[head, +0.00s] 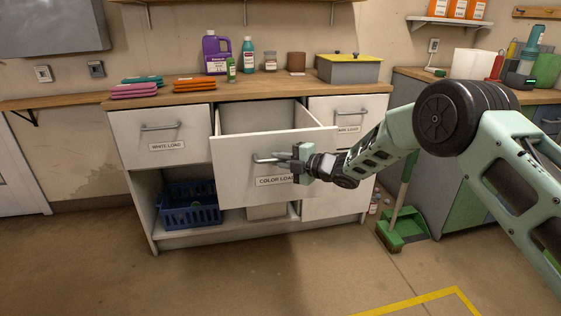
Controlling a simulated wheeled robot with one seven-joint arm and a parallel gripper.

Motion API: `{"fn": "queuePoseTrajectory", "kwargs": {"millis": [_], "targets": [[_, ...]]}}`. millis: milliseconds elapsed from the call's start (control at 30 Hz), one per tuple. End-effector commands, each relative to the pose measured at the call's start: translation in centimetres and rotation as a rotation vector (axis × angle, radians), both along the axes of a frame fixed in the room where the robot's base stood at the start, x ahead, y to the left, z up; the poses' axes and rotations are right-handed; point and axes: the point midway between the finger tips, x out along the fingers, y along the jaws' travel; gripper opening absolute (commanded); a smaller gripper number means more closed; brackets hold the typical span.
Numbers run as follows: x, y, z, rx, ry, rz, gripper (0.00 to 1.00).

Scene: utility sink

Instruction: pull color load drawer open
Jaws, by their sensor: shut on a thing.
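The color load drawer (235,178) is the middle drawer of the white cabinet. It stands pulled out well beyond the drawers beside it, and part of its inside shows from above. Its label reads "COLOR LOAD", partly covered by my gripper. My gripper (284,158) is at the drawer's front, shut on the bar handle (263,158). The right part of the handle is hidden behind the gripper. My arm reaches in from the right.
The white load drawer (165,134) is shut on the left; the right drawer (350,112) is also shut, partly hidden. A blue basket (190,211) sits on the lower shelf. A green dustpan (402,232) stands on the floor at right. The floor in front is clear.

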Motion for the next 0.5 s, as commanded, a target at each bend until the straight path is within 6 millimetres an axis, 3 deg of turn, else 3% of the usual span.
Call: {"fn": "queuePoseTrajectory", "kwargs": {"millis": [200,233,300,500], "targets": [[0.03,-0.10,-0.08,-0.002,0.002,-0.002,0.00],[0.03,-0.10,-0.08,-0.002,0.002,-0.002,0.15],[0.03,-0.10,-0.07,-0.001,0.001,-0.002,0.34],[0.02,-0.05,-0.04,-0.001,0.000,-0.001,0.34]]}}
